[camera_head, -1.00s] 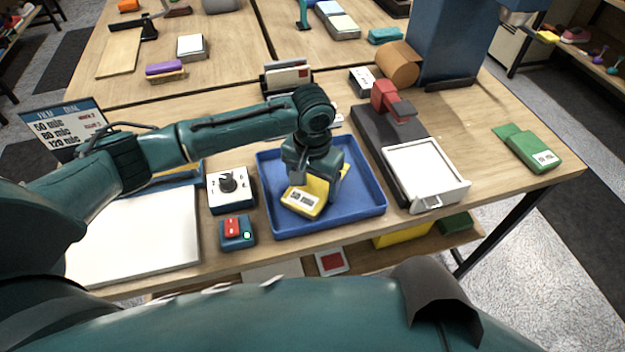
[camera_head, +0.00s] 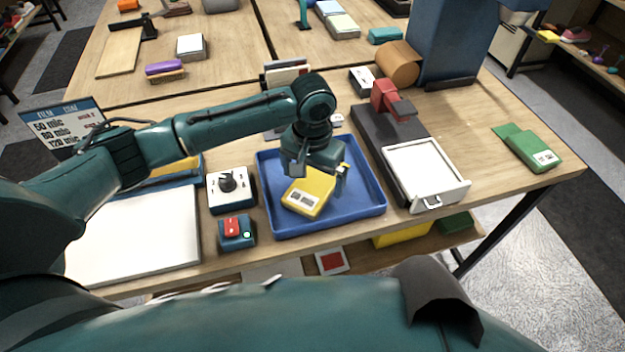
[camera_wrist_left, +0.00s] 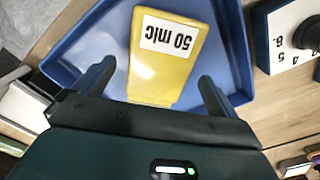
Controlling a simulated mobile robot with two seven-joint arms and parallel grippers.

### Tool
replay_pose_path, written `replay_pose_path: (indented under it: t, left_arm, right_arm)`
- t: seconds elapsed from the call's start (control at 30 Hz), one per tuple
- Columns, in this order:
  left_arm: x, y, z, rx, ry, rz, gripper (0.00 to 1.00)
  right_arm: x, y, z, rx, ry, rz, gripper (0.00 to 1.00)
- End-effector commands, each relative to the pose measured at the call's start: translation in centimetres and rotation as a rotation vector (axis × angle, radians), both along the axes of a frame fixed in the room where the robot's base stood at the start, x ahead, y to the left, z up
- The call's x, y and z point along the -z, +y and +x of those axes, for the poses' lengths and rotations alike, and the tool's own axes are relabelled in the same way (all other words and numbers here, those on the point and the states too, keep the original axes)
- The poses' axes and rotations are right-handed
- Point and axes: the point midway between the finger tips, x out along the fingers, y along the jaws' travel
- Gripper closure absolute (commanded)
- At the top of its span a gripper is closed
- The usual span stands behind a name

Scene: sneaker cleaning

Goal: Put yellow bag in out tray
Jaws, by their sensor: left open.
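The yellow bag (camera_head: 309,192) lies inside the blue tray (camera_head: 352,211), near its left part. It also shows in the left wrist view (camera_wrist_left: 169,75), with a white label reading "50 mic". My left gripper (camera_head: 318,168) is over the tray, just behind and above the bag. In the left wrist view the fingers (camera_wrist_left: 154,90) are spread wide, one on each side of the bag's near end, with gaps to it. The blue tray (camera_wrist_left: 238,75) surrounds the bag there. My right gripper is not in view.
A dial box (camera_head: 230,188) and a box with a red switch (camera_head: 236,232) stand left of the tray. A sealer-like device with a white tray (camera_head: 425,170) stands to its right. A green bag (camera_head: 530,147) lies at the table's right, with clear tabletop around it.

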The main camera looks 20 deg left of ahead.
Motion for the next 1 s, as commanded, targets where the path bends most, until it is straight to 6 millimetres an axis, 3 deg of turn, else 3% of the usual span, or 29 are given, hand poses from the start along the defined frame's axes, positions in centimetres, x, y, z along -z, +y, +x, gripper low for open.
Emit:
replay_pose_path:
  t: [0.2, 0.43, 0.6, 1.0]
  left_arm:
    - [-5.0, 0.0, 0.1, 0.001, -0.004, -0.002, 0.03]
    - [-8.9, 0.0, 0.1, 0.001, -0.002, 0.000, 0.03]
    - [-10.0, -0.1, 0.0, 0.001, -0.001, -0.001, 0.03]
    - [-10.1, 0.0, 0.0, 0.001, 0.000, 0.000, 0.03]
  right_arm:
    - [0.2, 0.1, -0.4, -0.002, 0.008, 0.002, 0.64]
    - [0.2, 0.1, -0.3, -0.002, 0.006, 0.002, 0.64]
    - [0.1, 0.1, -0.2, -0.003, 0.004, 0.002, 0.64]
    - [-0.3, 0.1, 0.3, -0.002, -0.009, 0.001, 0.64]
